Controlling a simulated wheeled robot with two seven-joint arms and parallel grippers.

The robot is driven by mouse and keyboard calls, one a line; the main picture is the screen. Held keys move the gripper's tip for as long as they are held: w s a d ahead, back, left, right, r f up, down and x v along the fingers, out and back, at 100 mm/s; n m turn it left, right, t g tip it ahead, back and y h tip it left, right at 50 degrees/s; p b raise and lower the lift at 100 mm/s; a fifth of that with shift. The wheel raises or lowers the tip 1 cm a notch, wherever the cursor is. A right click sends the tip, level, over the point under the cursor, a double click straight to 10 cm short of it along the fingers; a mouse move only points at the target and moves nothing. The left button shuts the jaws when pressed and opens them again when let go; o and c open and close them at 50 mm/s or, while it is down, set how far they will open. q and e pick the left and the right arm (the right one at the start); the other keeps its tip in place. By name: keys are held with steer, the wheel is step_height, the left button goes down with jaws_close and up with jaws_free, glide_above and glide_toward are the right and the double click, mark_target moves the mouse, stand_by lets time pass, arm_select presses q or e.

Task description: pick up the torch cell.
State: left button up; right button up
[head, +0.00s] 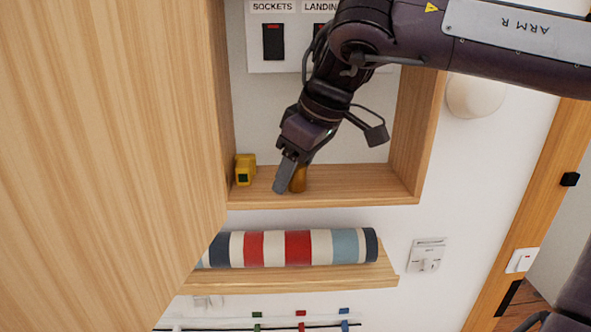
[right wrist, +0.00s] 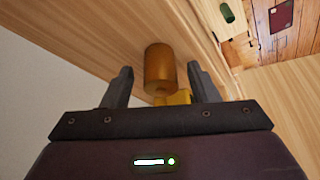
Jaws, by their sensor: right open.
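A copper-brown cylinder, which looks like the torch cell (head: 299,180), stands on the floor of an open wooden wall box. In the right wrist view the cylinder (right wrist: 160,68) shows between the two finger tips, with a gap on each side. My right gripper (head: 284,178) reaches down into the box and is open. In the head view its grey finger covers part of the cylinder's left side. Whether a finger touches it I cannot tell. My left gripper is not in view.
A yellow block-like thing (head: 245,169) stands left of the cylinder in the box (head: 372,185). A striped roll (head: 298,248) lies on a shelf (head: 300,284) below. A large wooden panel (head: 110,150) fills the left. Switches (head: 274,42) are at the back.

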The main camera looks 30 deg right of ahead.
steer(key=shift+s, duration=0.2)
steer(key=shift+c, duration=0.8)
steer(key=c, duration=0.9)
steer(key=shift+d+r, duration=0.1)
steer(key=shift+r, duration=0.1)
